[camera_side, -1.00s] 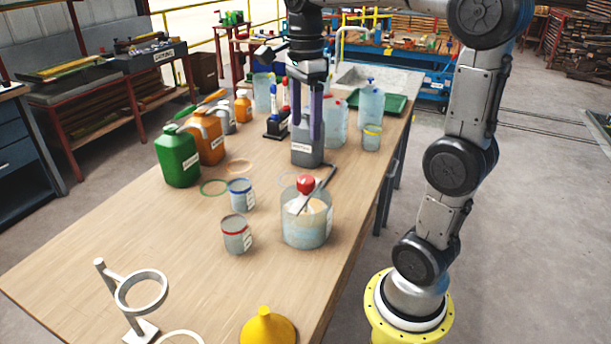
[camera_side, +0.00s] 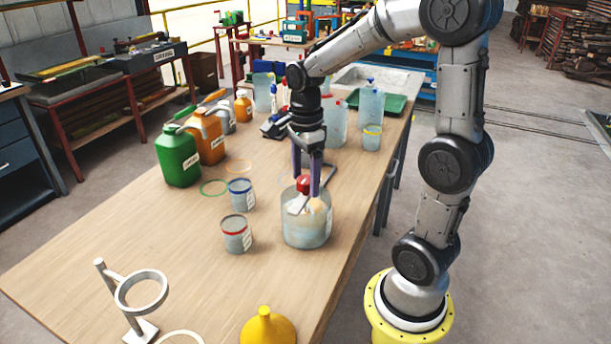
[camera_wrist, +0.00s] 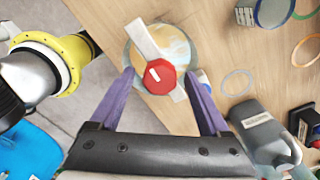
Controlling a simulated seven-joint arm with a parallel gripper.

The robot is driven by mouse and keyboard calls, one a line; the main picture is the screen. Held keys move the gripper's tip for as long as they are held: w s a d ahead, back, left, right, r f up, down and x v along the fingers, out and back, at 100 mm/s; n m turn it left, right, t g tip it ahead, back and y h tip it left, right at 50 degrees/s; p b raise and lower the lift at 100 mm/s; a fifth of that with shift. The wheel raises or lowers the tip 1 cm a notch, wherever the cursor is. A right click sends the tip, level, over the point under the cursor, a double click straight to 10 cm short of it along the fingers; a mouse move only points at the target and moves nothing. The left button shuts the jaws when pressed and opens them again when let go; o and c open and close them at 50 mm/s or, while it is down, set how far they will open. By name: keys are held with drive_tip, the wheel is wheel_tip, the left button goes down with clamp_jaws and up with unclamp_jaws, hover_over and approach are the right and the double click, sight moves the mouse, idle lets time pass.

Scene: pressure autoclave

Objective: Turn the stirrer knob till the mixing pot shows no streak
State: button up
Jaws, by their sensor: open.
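The red stirrer knob (camera_side: 303,184) sits on a pale bar across the top of the clear mixing pot (camera_side: 306,232). In the wrist view the knob (camera_wrist: 158,77) is an octagonal cap with a white mark. The pot (camera_wrist: 178,42) shows tan and bluish-grey streaked contents there. My gripper (camera_side: 306,190) points down over the pot, its purple fingers around the knob's height. In the wrist view the open fingers (camera_wrist: 163,80) stand on either side of the knob, with gaps visible on both sides.
A red-banded can (camera_side: 236,236) and a blue-banded can (camera_side: 241,195) stand left of the pot. Green (camera_side: 177,157) and orange (camera_side: 207,137) jugs stand farther back. A yellow funnel (camera_side: 268,328) and a ring stand (camera_side: 140,293) are in front. The near-left tabletop is mostly clear.

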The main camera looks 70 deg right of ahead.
clamp_jaws()
idle(0.4)
drive_tip(key=shift+n, duration=0.3)
